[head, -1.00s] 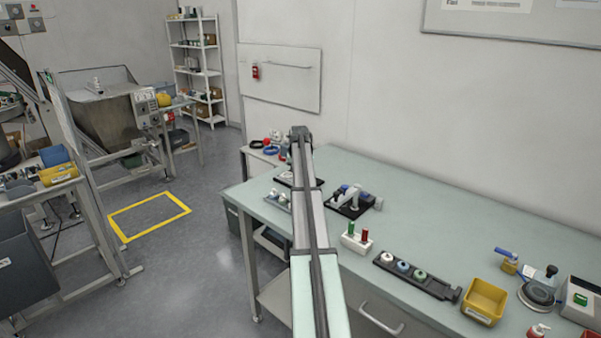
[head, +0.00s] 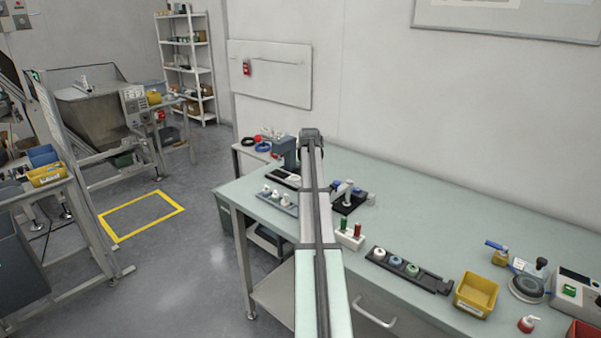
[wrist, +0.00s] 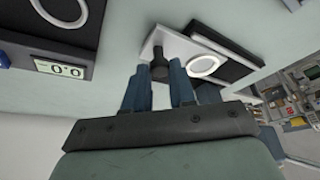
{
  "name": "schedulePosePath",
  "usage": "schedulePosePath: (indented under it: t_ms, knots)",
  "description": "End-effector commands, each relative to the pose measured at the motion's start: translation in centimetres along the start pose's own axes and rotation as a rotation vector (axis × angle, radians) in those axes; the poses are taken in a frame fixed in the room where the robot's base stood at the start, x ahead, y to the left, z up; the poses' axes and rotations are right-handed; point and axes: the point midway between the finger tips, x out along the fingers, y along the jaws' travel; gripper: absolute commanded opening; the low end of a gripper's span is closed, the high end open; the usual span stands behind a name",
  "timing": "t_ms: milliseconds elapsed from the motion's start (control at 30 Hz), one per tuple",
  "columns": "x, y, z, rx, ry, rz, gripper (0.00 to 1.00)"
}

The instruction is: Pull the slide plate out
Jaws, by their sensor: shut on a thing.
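In the wrist view, my gripper (wrist: 159,72) has its two blue fingers on either side of a dark knob (wrist: 158,66), and it is shut on it. The knob stands at the near end of the slide plate (wrist: 180,46), a pale flat plate beside a black block with a white ring (wrist: 204,66). Where the plate meets the block is partly hidden by the fingers. In the head view, my arm hides the fingers and the knob. A small black and white fixture (head: 291,181) shows just left of the arm on the bench.
In the head view, a holder with white-topped pieces (head: 278,199), a black fixture (head: 349,203), a black rack (head: 411,271) and a yellow bin (head: 476,293) stand on the bench (head: 420,215).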

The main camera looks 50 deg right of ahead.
Motion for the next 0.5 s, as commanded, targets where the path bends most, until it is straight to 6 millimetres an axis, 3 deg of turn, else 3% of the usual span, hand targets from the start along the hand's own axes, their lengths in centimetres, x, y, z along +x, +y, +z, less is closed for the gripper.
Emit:
schedulePosePath:
  t_ms: [233, 267, 500]
  knots:
    - [-0.07, 0.48, 0.32, 0.0, -0.007, 0.01, 0.0]
    - [-0.07, 0.49, 0.34, 0.0, -0.007, 0.01, 0.28]
    - [-0.04, 0.37, 0.27, 0.0, -0.006, 0.008, 0.5]
